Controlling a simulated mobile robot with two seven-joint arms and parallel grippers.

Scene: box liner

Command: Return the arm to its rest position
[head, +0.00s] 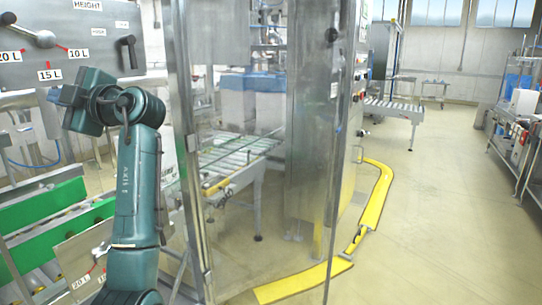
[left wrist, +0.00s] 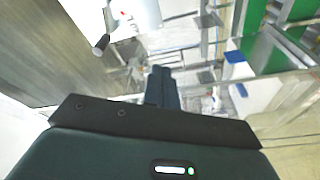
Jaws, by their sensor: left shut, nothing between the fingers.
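My left arm rises from the bottom left of the head view, teal and bent at the top. My left gripper (head: 62,97) points left at the arm's end, in front of the grey control panel (head: 60,70). In the left wrist view the dark fingers of my left gripper (left wrist: 163,82) are together with nothing between them. The arm's upper part is apart from the steel door frame on its right, as far as the head view shows. My right gripper is in neither view.
The panel carries a silver lever (head: 25,35) and a black handle (head: 128,52). Green conveyor strips (head: 45,205) lie below left. A steel-framed transparent enclosure (head: 182,120) stands right of my arm. Yellow floor guards (head: 310,283) curve around it. The floor (head: 440,220) at right is clear.

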